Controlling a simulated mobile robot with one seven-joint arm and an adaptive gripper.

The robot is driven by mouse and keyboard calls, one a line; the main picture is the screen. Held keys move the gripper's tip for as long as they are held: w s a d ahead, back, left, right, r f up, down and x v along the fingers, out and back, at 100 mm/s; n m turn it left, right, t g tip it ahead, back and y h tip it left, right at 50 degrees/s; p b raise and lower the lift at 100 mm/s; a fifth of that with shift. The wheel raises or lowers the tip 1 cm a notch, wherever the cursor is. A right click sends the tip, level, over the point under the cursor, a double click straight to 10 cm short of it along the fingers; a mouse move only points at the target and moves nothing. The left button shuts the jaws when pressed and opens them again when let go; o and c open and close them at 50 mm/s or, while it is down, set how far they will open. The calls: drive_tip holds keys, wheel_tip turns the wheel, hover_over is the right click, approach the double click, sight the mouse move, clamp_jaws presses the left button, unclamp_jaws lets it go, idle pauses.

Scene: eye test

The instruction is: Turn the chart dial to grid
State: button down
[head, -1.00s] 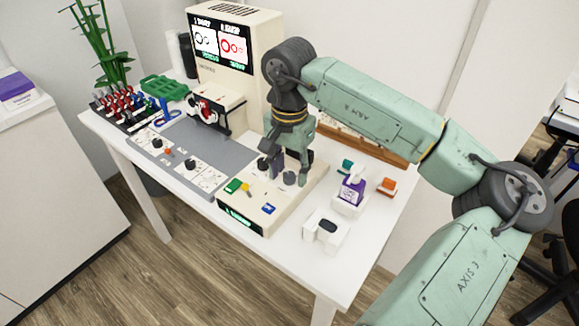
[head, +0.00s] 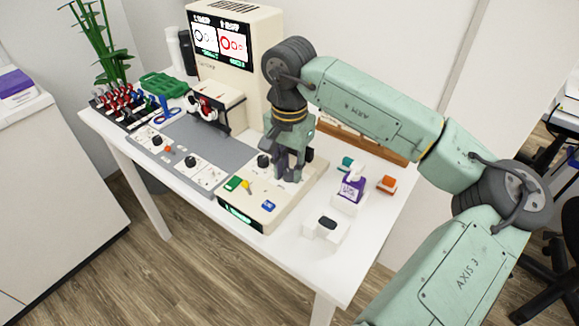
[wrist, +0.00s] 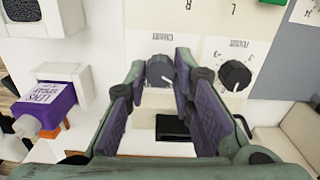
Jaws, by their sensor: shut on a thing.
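The chart dial (wrist: 160,72) is a dark round knob with a light pointer line, on the cream control box (head: 305,185). In the wrist view it sits between the tips of my gripper's purple-padded fingers (wrist: 163,88), and my gripper is shut on it. Its pointer slants towards the lower right in that view. In the head view my gripper (head: 288,176) hides the dial, and the marks around it are too small to read. A second black dial (wrist: 235,75) stands to the right in the wrist view, clear of the fingers.
The box also bears a green button (head: 233,184), a yellow control (head: 247,186) and a blue button (head: 268,206). A purple lens spray bottle (head: 352,186), an orange block (head: 387,184) and a white block (head: 327,229) stand to its right. A screen unit (head: 245,85) stands behind.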

drive_tip(key=shift+b, duration=0.35)
drive_tip(key=m+b, duration=0.2)
drive_tip(key=shift+f+m+b, duration=0.2)
drive_tip(key=shift+m+b, duration=0.2)
drive_tip(key=m+b, duration=0.3)
drive_tip(key=m, duration=0.1)
drive_tip(key=shift+m, duration=0.3)
drive_tip(key=m+b, duration=0.2)
drive_tip(key=m, duration=0.2)
drive_tip(key=shift+r+m+b, duration=0.1)
drive_tip(key=shift+m+b, duration=0.2)
drive_tip(key=shift+b, duration=0.05)
drive_tip(key=shift+r+m+b, duration=0.1)
drive_tip(key=shift+m+b, duration=0.55)
drive_tip(key=shift+m, duration=1.25)
drive_tip(key=c, duration=1.4)
unclamp_jaws()
drive_tip(key=shift+o, duration=0.2)
